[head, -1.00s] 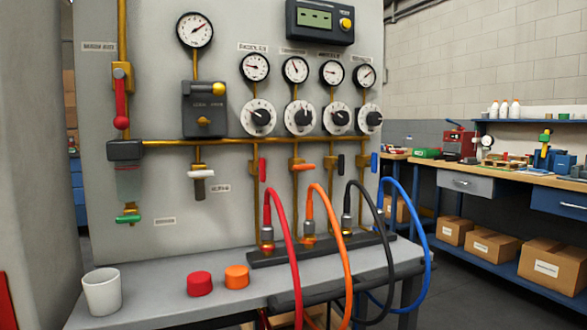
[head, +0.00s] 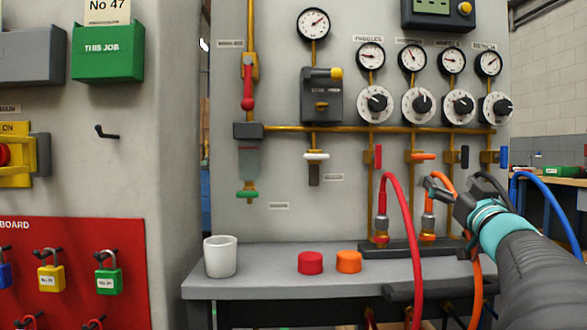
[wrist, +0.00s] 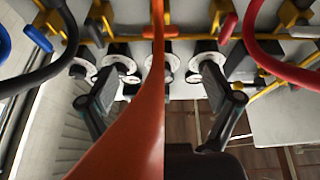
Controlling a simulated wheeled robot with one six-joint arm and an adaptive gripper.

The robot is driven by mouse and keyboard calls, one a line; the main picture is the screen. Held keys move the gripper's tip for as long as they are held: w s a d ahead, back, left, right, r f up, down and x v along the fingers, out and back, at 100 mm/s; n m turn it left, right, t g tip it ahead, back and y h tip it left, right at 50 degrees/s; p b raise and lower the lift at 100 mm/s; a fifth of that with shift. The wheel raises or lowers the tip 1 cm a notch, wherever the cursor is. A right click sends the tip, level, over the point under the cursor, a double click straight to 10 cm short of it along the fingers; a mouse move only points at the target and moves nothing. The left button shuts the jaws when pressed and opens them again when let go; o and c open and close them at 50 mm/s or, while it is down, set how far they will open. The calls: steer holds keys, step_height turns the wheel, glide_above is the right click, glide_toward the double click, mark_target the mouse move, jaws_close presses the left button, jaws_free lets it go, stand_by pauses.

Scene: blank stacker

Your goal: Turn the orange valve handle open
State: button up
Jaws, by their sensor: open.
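The orange valve handle (head: 423,156) lies crosswise on its pipe, the second from the left in the row on the panel. The red handle (head: 378,157), black handle (head: 465,157) and blue handle (head: 504,156) beside it stand upright. My gripper (head: 434,186) is open, just below the orange handle and a little to its right, close to the orange hose (head: 446,183). In the wrist view, the orange hose (wrist: 150,80) passes between my two spread fingers in the picture and partly covers the orange handle (wrist: 170,32). I cannot tell whether the fingers touch the hose.
The red hose (head: 413,230) arches left of my gripper, and the blue hose (head: 560,200) lies to the right. A white cup (head: 220,256), red cap (head: 310,263) and orange cap (head: 349,262) stand on the grey bench (head: 270,280). A red padlock board (head: 130,245) is at left.

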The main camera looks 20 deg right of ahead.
mark_target(425, 158)
steer(key=x, duration=1.3)
steer(key=shift+w+r+p, duration=0.25)
steer(key=shift+w+p, duration=0.05)
steer(key=shift+y, duration=0.4)
steer(key=c, duration=1.2)
